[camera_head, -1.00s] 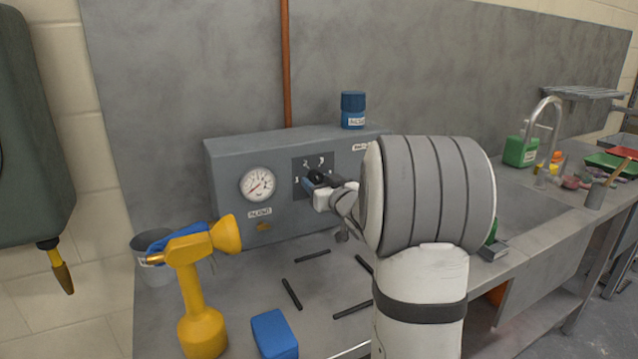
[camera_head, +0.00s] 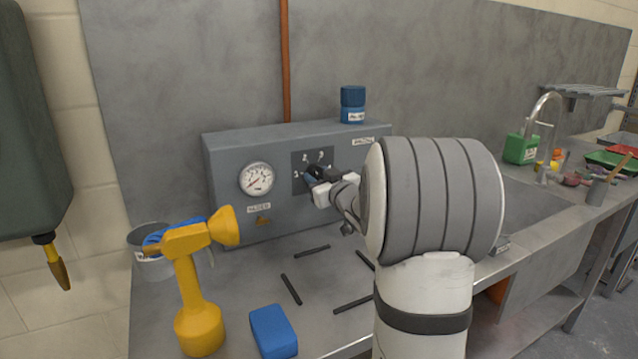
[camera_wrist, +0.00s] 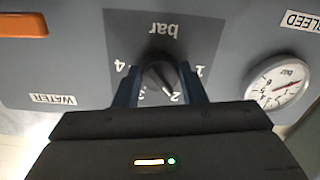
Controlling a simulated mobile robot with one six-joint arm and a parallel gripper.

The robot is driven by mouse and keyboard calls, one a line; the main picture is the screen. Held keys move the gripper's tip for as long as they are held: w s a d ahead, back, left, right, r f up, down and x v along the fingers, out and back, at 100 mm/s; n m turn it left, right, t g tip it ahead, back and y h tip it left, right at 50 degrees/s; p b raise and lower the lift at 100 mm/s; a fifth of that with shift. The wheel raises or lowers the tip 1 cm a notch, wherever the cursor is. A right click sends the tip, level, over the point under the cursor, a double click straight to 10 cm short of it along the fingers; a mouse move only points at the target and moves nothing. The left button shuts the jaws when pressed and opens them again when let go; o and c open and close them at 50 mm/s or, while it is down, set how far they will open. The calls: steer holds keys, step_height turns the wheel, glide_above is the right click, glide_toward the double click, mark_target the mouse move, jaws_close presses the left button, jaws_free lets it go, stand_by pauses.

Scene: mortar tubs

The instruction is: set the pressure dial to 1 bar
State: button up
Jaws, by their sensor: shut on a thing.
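The pressure dial (camera_wrist: 157,72) is a dark round knob on a dark plate (camera_wrist: 190,27) marked "bar" and 1 to 4, upside down in the wrist view. A pale line on the knob appears to point towards 2. My gripper (camera_wrist: 159,80) is shut on the dial, with one blue finger on each side of it. In the head view my gripper (camera_head: 316,182) reaches the plate (camera_head: 299,157) from the front right. There the fingers hide most of the knob.
A round white gauge (camera_head: 256,179) sits left of the dial on the grey box (camera_head: 225,150). A yellow tool (camera_head: 190,285), a blue block (camera_head: 273,331) and several dark rods (camera_head: 291,289) are on the bench in front.

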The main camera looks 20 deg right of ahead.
steer(key=n+b, duration=0.5)
steer(key=shift+f, duration=0.2)
steer(key=shift+r+n+b, duration=0.2)
steer(key=shift+n+b, duration=1.45)
steer(key=shift+n, duration=0.75)
steer(key=shift+r, duration=0.1)
steer(key=o, duration=1)
steer(key=shift+d, duration=0.1)
steer(key=s, duration=0.7)
steer(key=shift+s+p, duration=0.4)
steer(key=shift+p, duration=0.05)
